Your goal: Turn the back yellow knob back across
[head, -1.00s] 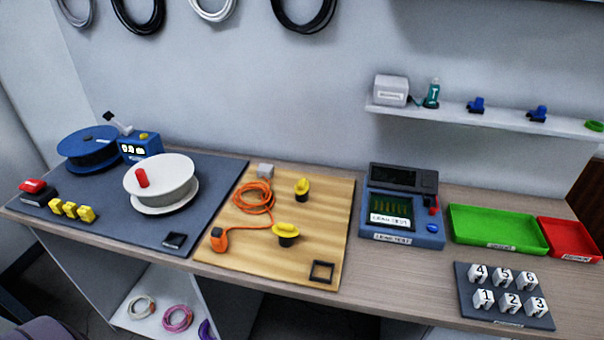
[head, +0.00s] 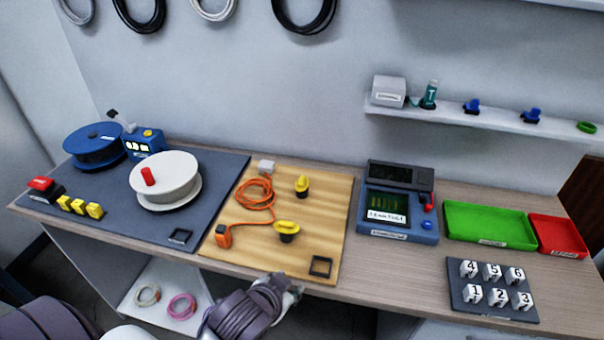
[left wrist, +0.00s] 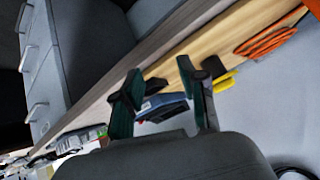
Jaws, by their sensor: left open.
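The back yellow knob (head: 302,184) stands on a black base on the wooden board (head: 326,215). Its grip looks turned roughly front to back. The front yellow knob (head: 286,226) sits nearer me, its grip lying across. My left gripper (head: 289,284) is at the board's front edge, short of both knobs and apart from them. In the left wrist view its two fingers (left wrist: 165,95) are spread with nothing held between them. A yellow knob piece (left wrist: 224,82) shows beside one finger there, partly hidden; I cannot tell which knob it is. My right gripper is not in view.
An orange cable (head: 255,195) lies coiled on the board left of the knobs. A white spool (head: 178,176) stands on the dark mat further left. The blue leak tester (head: 398,229) stands right of the board. Green (head: 490,238) and red trays lie beyond it.

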